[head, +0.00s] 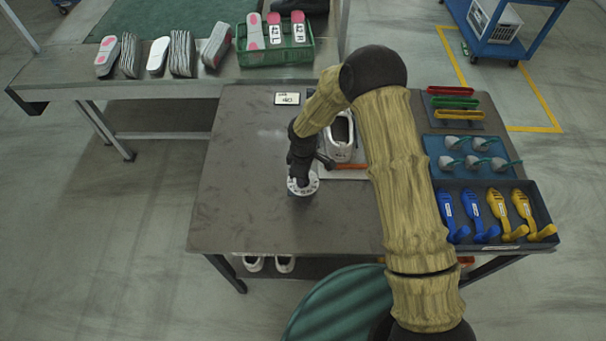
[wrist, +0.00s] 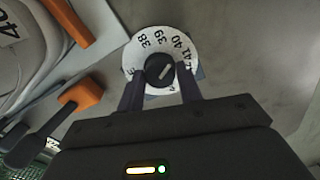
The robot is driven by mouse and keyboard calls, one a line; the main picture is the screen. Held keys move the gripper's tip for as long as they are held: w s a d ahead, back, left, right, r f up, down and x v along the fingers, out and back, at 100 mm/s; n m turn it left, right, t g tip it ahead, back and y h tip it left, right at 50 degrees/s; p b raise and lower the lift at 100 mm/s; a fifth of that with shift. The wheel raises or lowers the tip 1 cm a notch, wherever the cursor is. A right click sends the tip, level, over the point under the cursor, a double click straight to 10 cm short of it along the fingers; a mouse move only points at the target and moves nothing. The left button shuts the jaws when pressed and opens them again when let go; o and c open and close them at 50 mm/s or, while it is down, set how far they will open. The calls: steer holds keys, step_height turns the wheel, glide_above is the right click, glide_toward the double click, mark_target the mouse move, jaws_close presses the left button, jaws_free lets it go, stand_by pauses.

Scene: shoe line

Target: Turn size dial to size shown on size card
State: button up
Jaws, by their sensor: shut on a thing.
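The size dial (head: 303,186) is a white disc on the table under my gripper. In the wrist view the dial (wrist: 143,45) shows 38, 39, 40 and 41 along its far edge; nearer numbers are partly hidden by my fingers. My gripper (wrist: 160,84) points down and is shut on the knob, one finger on each side. The size card (head: 287,98) lies at the table's back; its print is too small to read surely.
A white shoe (head: 341,138) stands right of the dial, with an orange bar (head: 351,166) in front of it. Trays of blue and yellow tools (head: 548,216) and grey-headed tools (head: 433,147) line the right side. The table's left part is clear.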

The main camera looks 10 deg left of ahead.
steer(key=shift+w, duration=0.1)
steer(key=o, duration=1)
steer(key=shift+r, duration=0.1)
step_height(320, 180, up, 17)
steer(key=shift+r+b, duration=0.15)
steer(key=shift+b, duration=0.5)
steer(key=shift+d, duration=0.15)
